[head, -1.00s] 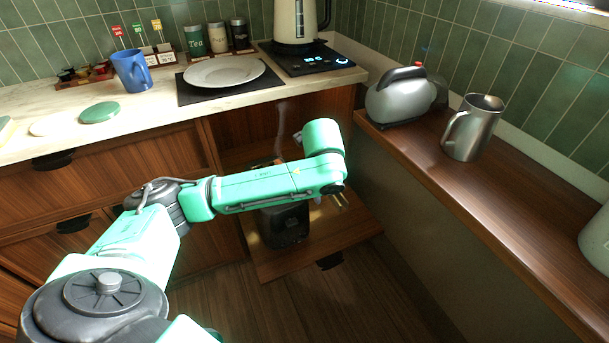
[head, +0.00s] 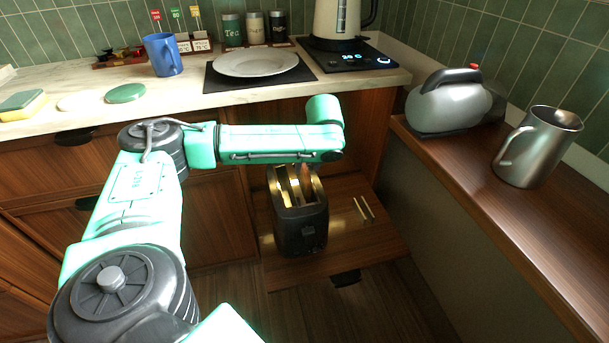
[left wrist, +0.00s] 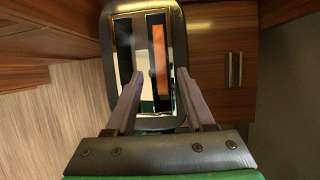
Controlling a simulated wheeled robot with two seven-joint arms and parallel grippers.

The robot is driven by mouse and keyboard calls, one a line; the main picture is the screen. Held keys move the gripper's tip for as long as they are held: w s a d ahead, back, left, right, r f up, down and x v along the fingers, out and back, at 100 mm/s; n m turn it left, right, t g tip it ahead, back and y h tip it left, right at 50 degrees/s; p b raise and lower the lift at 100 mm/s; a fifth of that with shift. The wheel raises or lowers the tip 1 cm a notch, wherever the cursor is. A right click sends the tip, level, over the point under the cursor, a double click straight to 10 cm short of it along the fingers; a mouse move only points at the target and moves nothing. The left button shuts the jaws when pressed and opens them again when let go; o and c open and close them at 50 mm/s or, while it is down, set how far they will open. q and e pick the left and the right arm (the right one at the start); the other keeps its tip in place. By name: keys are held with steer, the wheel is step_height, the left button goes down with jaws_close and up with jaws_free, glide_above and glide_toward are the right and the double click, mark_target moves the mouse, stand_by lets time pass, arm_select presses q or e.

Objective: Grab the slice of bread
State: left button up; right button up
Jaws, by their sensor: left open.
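A dark toaster (head: 300,235) with two slots stands on a low wooden surface below the counter. In the left wrist view the toaster (left wrist: 178,17) shows from above, and an orange-brown slice of bread (left wrist: 160,72) stands on edge in its right slot. The left slot looks dark and empty. My left gripper (left wrist: 160,80) is open over the toaster, its two fingers apart on either side of the bread's slot. I cannot tell whether they touch anything.
A white plate (head: 256,63) on a dark mat and a blue mug (head: 163,55) stand on the counter above. A kettle (head: 339,18) is behind. A silver appliance (head: 452,102) and a metal jug (head: 538,148) stand on the right ledge.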

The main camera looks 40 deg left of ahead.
mark_target(306, 171)
arm_select(q)
steer(key=x, duration=0.3)
steer(key=shift+w, duration=0.15)
jaws_close()
steer(key=shift+r, duration=0.1)
stand_by(1.1)
